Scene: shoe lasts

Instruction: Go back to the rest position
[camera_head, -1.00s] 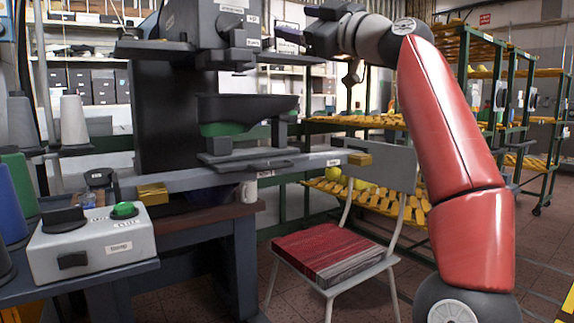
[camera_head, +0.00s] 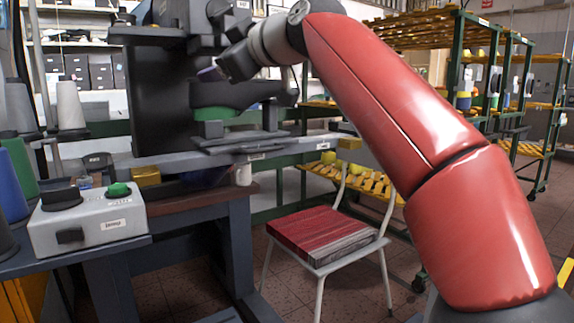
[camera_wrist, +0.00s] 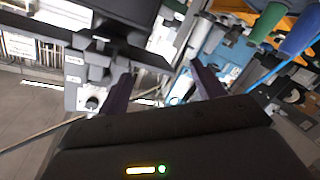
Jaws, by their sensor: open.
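My gripper (camera_head: 208,74) is at the end of my red arm, in front of the dark machine (camera_head: 155,100) in the head view. It points left, and nothing shows between its fingers. In the wrist view the two dark fingers of my gripper (camera_wrist: 162,82) stand apart with a gap between them. The arm crosses the right half of the head view and hides part of the machine's upper right side and the shelves behind.
A grey control box (camera_head: 88,222) with a green button stands at lower left, near thread cones (camera_head: 68,105). A chair with a red striped seat (camera_head: 322,235) stands below my arm. Green and yellow racks (camera_head: 490,70) stand behind at right. Some floor shows around the chair.

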